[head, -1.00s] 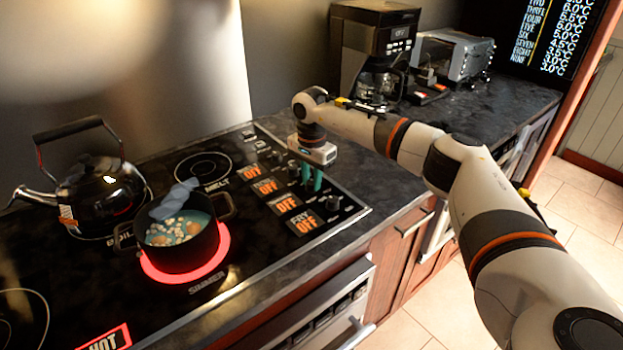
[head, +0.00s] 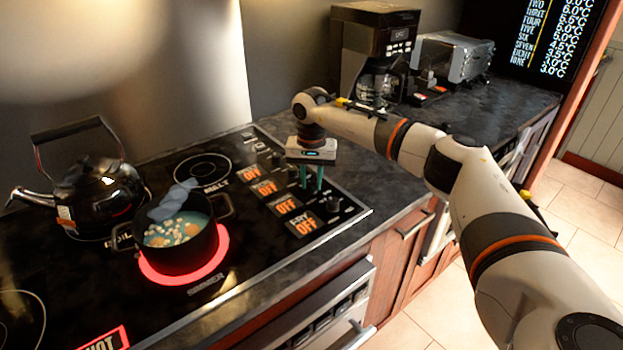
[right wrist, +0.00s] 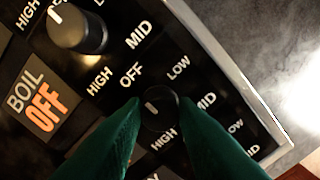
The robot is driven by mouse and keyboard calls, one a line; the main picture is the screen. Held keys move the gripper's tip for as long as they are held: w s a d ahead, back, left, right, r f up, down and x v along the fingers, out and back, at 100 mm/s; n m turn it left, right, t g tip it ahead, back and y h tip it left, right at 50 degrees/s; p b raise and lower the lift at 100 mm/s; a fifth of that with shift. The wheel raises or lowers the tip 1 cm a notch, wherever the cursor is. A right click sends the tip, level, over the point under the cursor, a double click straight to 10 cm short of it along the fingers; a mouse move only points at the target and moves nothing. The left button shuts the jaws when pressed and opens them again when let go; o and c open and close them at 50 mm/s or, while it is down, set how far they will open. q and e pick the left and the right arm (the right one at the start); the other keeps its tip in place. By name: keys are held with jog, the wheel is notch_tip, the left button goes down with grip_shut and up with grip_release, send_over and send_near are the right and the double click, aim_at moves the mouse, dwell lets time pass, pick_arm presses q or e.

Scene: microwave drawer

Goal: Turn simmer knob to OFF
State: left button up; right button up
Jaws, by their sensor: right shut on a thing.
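In the head view my right gripper (head: 311,186) points down at the row of knobs on the right of the cooktop. In the right wrist view its two green fingers are shut on a round black knob (right wrist: 160,106), one on each side. The knob's white mark lies on its upper-left side, toward the OFF label (right wrist: 131,74). LOW, MID and HIGH labels stand around its right and lower sides. The burner marked SIMMER (head: 222,250) glows red under a black pot (head: 180,247). My left gripper is not in view.
Orange OFF displays (head: 288,207) line the knob panel. Another knob (right wrist: 78,28) stands at upper left, near a BOIL OFF display (right wrist: 40,108). A black kettle (head: 92,190) stands at left. A coffee maker (head: 375,50) and toaster (head: 452,57) stand behind my arm.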

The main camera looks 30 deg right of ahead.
aim_at(312, 183)
jog(key=shift+w+r, duration=0.1)
jog(key=shift+r, duration=0.05)
jog(key=o, duration=1)
notch_tip(312, 183, up, 12)
jog(key=shift+f+b, duration=0.1)
jog(key=shift+b, duration=0.7)
